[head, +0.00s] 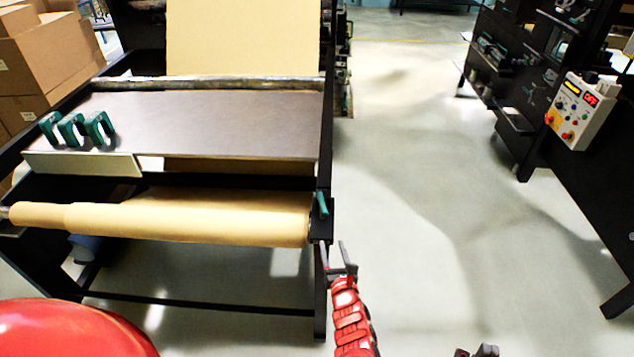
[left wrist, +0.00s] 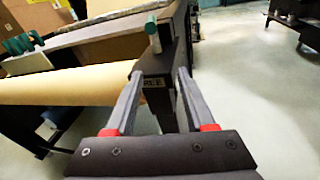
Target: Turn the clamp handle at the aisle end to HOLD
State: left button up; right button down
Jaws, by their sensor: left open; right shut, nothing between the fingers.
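The clamp handle (head: 322,204) is a small green lever standing upright at the right, aisle-side end of the kraft roll (head: 190,220). In the left wrist view the handle (left wrist: 152,36) rises from a black end block (left wrist: 153,68), whose front label ends in "REE", its first letter hard to read. My left gripper (head: 342,258) is open and empty, just below and in front of the handle. In the wrist view its two fingers (left wrist: 157,85) spread on either side of the block's front, below the handle. Only a bit of my right gripper (head: 478,351) shows at the bottom edge.
Several green clamps (head: 78,129) sit on the grey table (head: 215,120) behind the roll. Cardboard boxes (head: 45,60) stand at the far left. A control box (head: 580,112) hangs on the black machine at right. The aisle floor (head: 430,190) is clear.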

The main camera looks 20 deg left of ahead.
pick_arm(q)
notch_tip(320, 180, up, 4)
jog(key=t, duration=0.1)
jog(key=b, duration=0.2)
send_near(321, 200)
jog(key=w, duration=0.1)
jog(key=f, duration=0.1)
jog(key=w+a, duration=0.1)
jog(key=shift+w+f+m+y, duration=0.25)
jog(key=shift+w+m+y, duration=0.05)
jog(key=shift+w+y, duration=0.1)
jog(key=b+x, duration=0.3)
jog(key=x, duration=0.3)
jog(key=shift+w+a+f, duration=0.1)
jog(key=shift+w+a, duration=0.15)
jog(key=shift+w, duration=0.05)
jog(key=shift+w+a+b, duration=0.3)
jog(key=shift+w+b, duration=0.25)
jog(key=shift+w, duration=0.1)
jog(key=shift+w+a, duration=0.15)
jog(key=shift+w, duration=0.2)
jog(key=shift+r, duration=0.25)
jog(key=shift+c, duration=0.2)
grip_shut()
